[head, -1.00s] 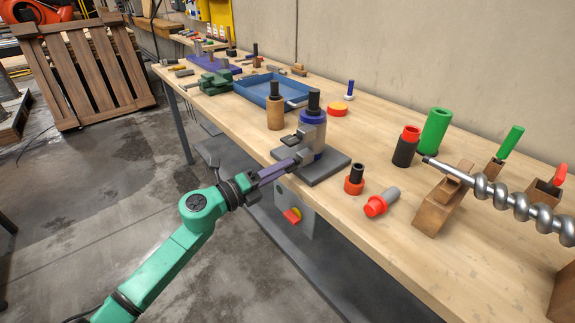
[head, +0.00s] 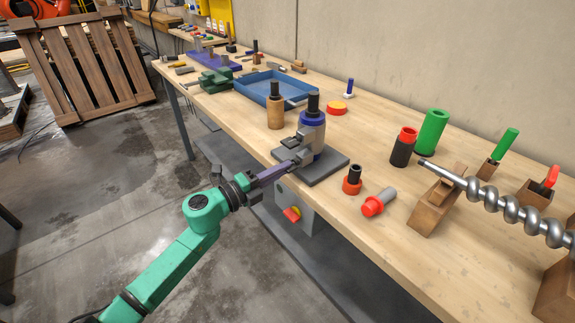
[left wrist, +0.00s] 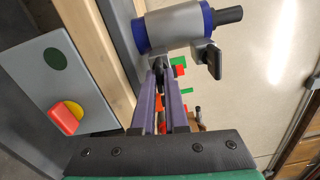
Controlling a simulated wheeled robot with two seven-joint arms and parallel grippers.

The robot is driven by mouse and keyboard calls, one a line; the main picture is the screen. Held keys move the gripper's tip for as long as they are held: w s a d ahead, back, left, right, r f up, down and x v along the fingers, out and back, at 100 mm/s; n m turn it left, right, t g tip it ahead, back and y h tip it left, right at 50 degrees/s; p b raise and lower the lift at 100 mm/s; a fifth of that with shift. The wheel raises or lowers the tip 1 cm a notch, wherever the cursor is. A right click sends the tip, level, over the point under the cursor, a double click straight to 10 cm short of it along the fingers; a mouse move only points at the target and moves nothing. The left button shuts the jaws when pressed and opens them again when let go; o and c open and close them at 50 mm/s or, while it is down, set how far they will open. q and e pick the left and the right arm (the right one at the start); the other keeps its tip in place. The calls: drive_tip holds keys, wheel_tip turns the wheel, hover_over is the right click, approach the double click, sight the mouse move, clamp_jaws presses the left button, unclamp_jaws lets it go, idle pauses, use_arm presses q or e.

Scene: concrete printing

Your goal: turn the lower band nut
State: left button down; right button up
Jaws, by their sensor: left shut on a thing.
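A grey cylinder (head: 313,130) with blue bands and a black top stands upright on a dark square plate (head: 326,168) at the bench's front edge. The lower blue band (left wrist: 140,37) and upper blue band (left wrist: 207,18) show in the left wrist view. My left gripper (head: 296,160) reaches in from the front left. Its purple fingers are shut at the lower band, on what seems to be the lower band nut. The fingertips (left wrist: 160,62) hide most of the nut. A metal lug with a black end (left wrist: 214,62) sticks out beside them near the upper band. My right gripper is not in view.
A wooden cylinder with a black top (head: 275,108) stands behind the cylinder. A box with a red knob (head: 292,214) hangs below the bench edge. A steel auger (head: 500,204) lies further right.

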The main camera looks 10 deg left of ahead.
use_arm(q)
drive_tip(key=shift+r+n+p, duration=0.25)
drive_tip(key=shift+n+p, duration=0.25)
drive_tip(key=shift+p, duration=0.05)
drive_tip(key=c, duration=1)
unclamp_jaws()
drive_tip(key=shift+f, duration=0.3)
drive_tip(key=v, duration=0.4)
drive_tip(key=shift+s+a, duration=0.1)
drive_tip(key=shift+s, duration=0.05)
